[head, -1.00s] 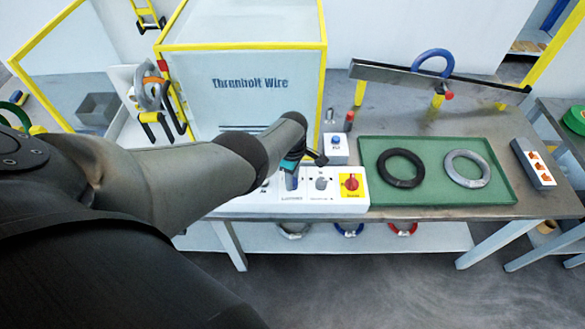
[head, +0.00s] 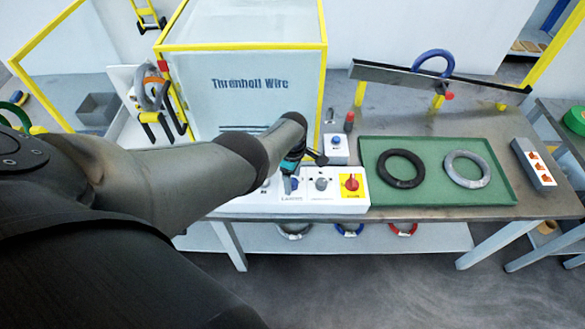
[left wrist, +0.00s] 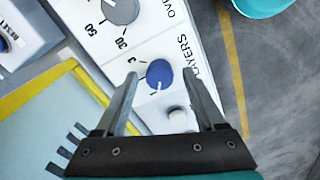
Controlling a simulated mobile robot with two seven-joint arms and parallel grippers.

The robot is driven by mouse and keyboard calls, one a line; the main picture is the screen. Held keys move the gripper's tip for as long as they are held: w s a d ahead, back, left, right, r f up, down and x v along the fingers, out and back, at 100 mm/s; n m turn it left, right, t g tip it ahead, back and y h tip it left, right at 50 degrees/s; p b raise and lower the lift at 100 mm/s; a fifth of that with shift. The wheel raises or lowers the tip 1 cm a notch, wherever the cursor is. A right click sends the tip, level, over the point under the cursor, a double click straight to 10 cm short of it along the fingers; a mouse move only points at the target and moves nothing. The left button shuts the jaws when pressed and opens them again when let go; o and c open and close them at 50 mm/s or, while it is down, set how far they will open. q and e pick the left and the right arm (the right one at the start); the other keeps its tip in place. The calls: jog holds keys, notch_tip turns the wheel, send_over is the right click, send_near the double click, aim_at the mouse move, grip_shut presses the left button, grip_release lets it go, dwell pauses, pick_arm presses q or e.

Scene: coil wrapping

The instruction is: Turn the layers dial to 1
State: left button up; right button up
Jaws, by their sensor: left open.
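The layers dial is a round blue knob (left wrist: 159,74) on a white panel, beside the printed word LAYERS, in the left wrist view. In the head view the blue dial (head: 294,184) shows partly behind my gripper. My left gripper (left wrist: 160,76) is open, with one fingertip on each side of the dial and gaps visible between. In the head view my left gripper (head: 290,172) points down at the panel. My right gripper is in neither view.
On the panel (head: 320,199) stand a grey dial (head: 321,184) and a red knob on yellow (head: 351,182). A blue-button box (head: 336,148) is behind. A green tray (head: 440,198) holds a black ring (head: 402,182) and a grey ring (head: 467,184). A yellow-framed enclosure (head: 245,95) stands behind my arm.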

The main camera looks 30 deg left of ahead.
pick_arm(q)
jog(key=shift+r, duration=0.1)
notch_tip(320, 180, up, 8)
jog(key=p, duration=0.7)
jog(key=shift+r, duration=0.1)
notch_tip(320, 180, up, 2)
notch_tip(320, 180, up, 5)
send_over(293, 181)
jog(key=shift+s, duration=0.1)
dwell(0.4)
